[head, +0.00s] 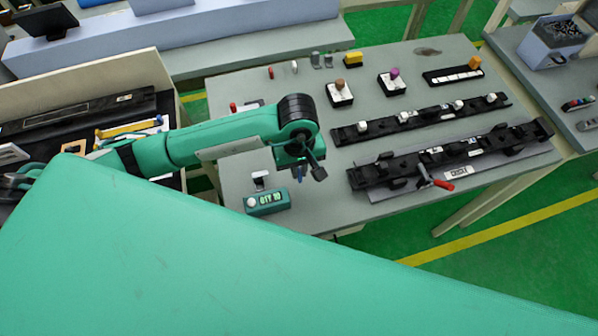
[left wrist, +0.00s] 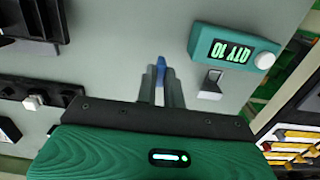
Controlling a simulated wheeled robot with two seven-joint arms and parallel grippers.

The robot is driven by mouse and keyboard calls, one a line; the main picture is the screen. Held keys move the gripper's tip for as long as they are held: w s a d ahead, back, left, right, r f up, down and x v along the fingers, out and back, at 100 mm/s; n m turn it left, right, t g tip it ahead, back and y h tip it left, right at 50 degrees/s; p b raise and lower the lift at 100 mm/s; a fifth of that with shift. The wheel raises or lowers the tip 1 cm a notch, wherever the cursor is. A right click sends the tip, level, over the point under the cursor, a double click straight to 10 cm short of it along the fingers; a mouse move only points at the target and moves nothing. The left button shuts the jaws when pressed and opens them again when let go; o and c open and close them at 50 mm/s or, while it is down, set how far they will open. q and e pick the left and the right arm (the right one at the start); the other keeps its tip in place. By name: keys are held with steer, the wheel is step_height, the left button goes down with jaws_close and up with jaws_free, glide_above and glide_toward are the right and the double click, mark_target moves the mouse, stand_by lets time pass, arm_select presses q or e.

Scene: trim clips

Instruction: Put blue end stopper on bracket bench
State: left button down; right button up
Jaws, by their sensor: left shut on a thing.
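My left gripper (head: 303,172) is over the near left part of the grey bracket bench (head: 375,60). In the left wrist view my left gripper (left wrist: 160,88) is shut on a small blue end stopper (left wrist: 161,68), whose tip shows between the fingers. In the head view only a small blue bit (head: 299,175) shows under the gripper. The bench top is below the stopper; I cannot tell the exact gap. My right gripper is not in view.
A teal counter (head: 268,202) reading QTY 10 sits at the bench's near left. Two black clip fixtures (head: 425,117) lie to the right, with a red-handled lever (head: 443,184). Small coloured parts, including a yellow block (head: 353,59), stand at the back.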

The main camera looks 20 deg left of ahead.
mark_target(299, 177)
arm_select(q)
step_height(299, 177, down, 3)
steer(key=shift+s+f+p, duration=0.1)
steer(key=shift+p, duration=0.3)
steer(key=shift+f, duration=0.1)
steer(key=shift+f+b, duration=0.1)
steer(key=shift+b, duration=0.2)
steer(key=c, duration=1.5)
jaws_free()
